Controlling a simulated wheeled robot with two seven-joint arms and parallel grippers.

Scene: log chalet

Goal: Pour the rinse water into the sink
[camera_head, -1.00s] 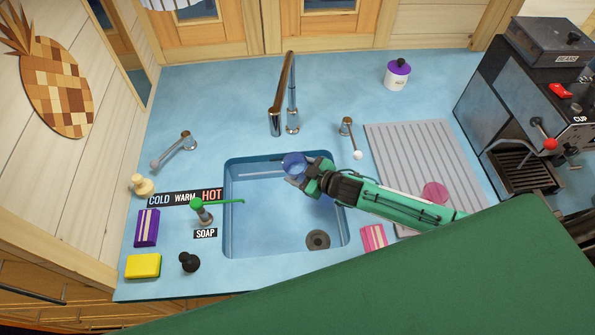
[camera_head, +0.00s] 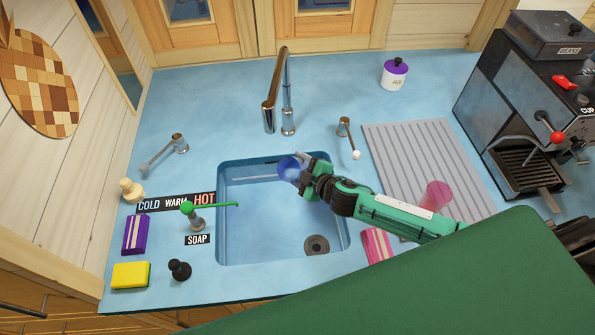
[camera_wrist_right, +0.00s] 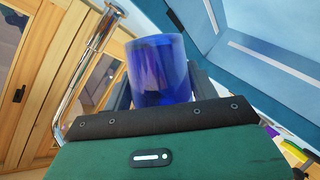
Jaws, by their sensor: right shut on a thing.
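My right gripper (camera_head: 303,172) is shut on a blue see-through cup (camera_head: 289,168). The cup is over the back right part of the sink (camera_head: 240,236), below the tap. In the head view its mouth seems to lean to the left. In the right wrist view the cup (camera_wrist_right: 160,72) stands between the fingers, and the room behind it looks tilted. I cannot make out any water in the cup or a stream from it. The sink's drain (camera_head: 316,245) shows at its front right. My left gripper is not in view.
The tall tap (camera_head: 272,95) rises behind the sink. A green-topped soap pump (camera_head: 192,213) stands at its left. A ribbed drainboard (camera_head: 405,150) with a pink cup (camera_head: 437,195) lies on the right. A sponge (camera_head: 131,275) and brush sit on the left counter.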

